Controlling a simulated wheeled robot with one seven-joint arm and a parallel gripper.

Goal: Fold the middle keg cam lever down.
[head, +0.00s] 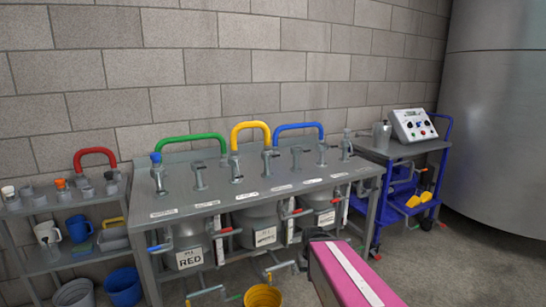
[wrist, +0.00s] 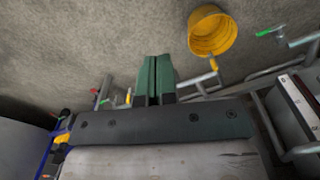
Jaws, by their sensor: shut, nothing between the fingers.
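Under the steel bench in the head view stand several kegs. The middle keg (head: 262,215) has a white label on its front, and the left keg (head: 188,240) is labelled RED. Red-handled levers stand beside the kegs; one red-handled lever (head: 297,213) is just right of the middle keg, partly upright. I cannot tell for sure which lever is the middle keg's cam lever. My gripper (wrist: 159,62) shows in the wrist view as two green fingers, shut and empty, over the floor. In the head view it is hidden beyond my pink arm, near the bench front.
A yellow bucket (head: 262,296) stands on the floor; it also shows in the wrist view (wrist: 208,35). Pipes with coloured handles (head: 281,266) project near the floor. The bench (head: 240,197) carries taps. A blue trolley (head: 378,205) stands right; a blue bucket (head: 122,287) stands left.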

